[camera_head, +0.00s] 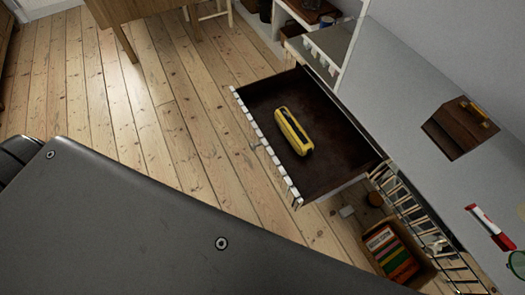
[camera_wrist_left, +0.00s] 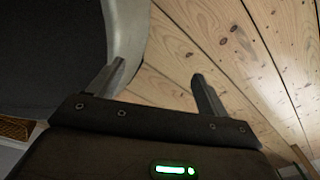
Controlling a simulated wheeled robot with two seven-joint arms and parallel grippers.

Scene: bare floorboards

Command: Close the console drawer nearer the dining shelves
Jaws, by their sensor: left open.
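A console drawer stands pulled out in the head view, with a dark inside (camera_head: 260,97) and a pale scalloped front edge (camera_head: 268,150) carrying a small knob. A yellow and black object (camera_head: 294,131) lies in it. The drawer joins the grey-topped console (camera_head: 395,85) on the right. Shelves (camera_head: 310,12) stand at the top, near the drawer's far end. My left gripper (camera_wrist_left: 158,72) shows only in the left wrist view, open and empty above floorboards, apart from the drawer. My right gripper is in no view.
A brown wooden box (camera_head: 460,127) and a red and white item (camera_head: 490,225) lie on the console top. A crate of books (camera_head: 397,255) sits below. A wooden table (camera_head: 140,8) stands at the top left. Floorboards (camera_head: 120,110) left of the drawer are clear.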

